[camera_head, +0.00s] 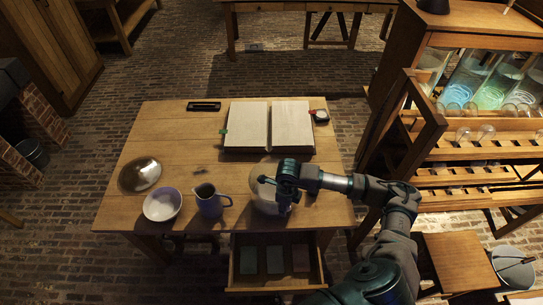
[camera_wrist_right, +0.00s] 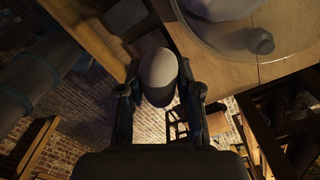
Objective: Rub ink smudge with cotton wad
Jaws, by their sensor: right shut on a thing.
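My right gripper (camera_head: 284,205) is over the front right part of the table. In the wrist view, my right gripper (camera_wrist_right: 160,90) is shut on a pale rounded wad (camera_wrist_right: 158,72), held between its two fingers. The wad appears to be above the table's front edge and open drawer, apart from the tabletop. In the head view the wad is hidden or too small to make out. My left gripper is not in view.
A round glass vessel (camera_head: 260,183) stands close beside my right gripper. A pitcher (camera_head: 210,203), a white bowl (camera_head: 162,205) and a round dish (camera_head: 139,175) stand along the table's front left. The front drawer (camera_head: 240,286) is open. A rack of jars (camera_head: 490,85) stands at right.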

